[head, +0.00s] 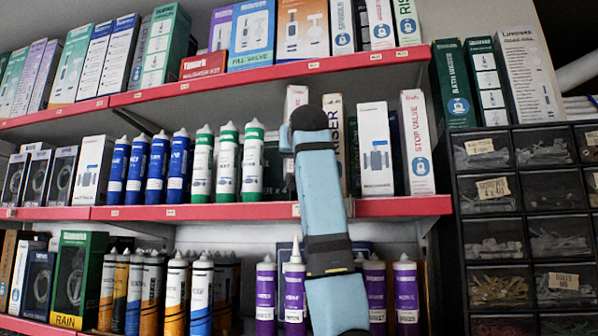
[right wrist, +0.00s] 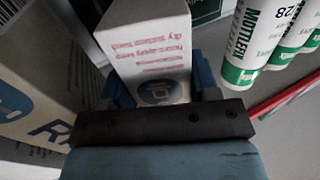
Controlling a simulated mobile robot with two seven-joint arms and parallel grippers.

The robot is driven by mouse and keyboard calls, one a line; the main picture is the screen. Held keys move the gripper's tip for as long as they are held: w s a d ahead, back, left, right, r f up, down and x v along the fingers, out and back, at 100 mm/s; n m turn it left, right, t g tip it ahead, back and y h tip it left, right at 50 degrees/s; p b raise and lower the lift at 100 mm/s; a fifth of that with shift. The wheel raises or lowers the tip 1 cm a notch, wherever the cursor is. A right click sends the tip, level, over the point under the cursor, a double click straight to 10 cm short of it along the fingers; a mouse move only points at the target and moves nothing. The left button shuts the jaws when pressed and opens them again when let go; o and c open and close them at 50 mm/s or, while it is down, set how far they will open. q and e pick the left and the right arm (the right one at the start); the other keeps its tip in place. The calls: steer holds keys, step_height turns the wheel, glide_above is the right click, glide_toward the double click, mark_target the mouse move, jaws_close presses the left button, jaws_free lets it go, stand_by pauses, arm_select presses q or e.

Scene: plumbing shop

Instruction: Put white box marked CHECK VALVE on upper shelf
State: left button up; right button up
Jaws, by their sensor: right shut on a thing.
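A white box (right wrist: 148,42) with pinkish-red print and a blue round emblem sits between the blue fingers of my right gripper (right wrist: 160,88) in the right wrist view. The gripper is shut on it. In the head view a white box top (head: 296,97) shows behind my right gripper (head: 290,138), at the middle shelf. Most of the box is hidden by the wrist, and I cannot read CHECK VALVE on it. The upper shelf (head: 375,58) with its red front edge runs above. My left gripper is not in view.
Green-banded tubes (head: 227,165) stand close left of the gripper. A white box (head: 375,150) and a STOP VALVE box (head: 417,143) stand to its right. The upper shelf is crowded; a low red box (head: 203,65) leaves room above it. Drawers (head: 525,200) stand at right.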

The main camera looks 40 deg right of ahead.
steer(key=f, duration=0.2)
steer(key=d+f, duration=0.1)
steer(key=shift+w+f+p, duration=0.2)
steer(key=shift+w+p, duration=0.1)
steer(key=shift+w, duration=0.1)
step_height(320, 180, down, 3)
steer(key=shift+s+a+r+p, duration=0.1)
steer(key=shift+p, duration=0.35)
steer(key=shift+d+f+p, duration=0.2)
steer(key=shift+p, duration=0.15)
steer(key=shift+w+d+f, duration=0.1)
steer(key=shift+w+f, duration=0.1)
steer(key=shift+f, duration=0.1)
steer(key=o, duration=0.6)
steer(key=shift+o, duration=0.8)
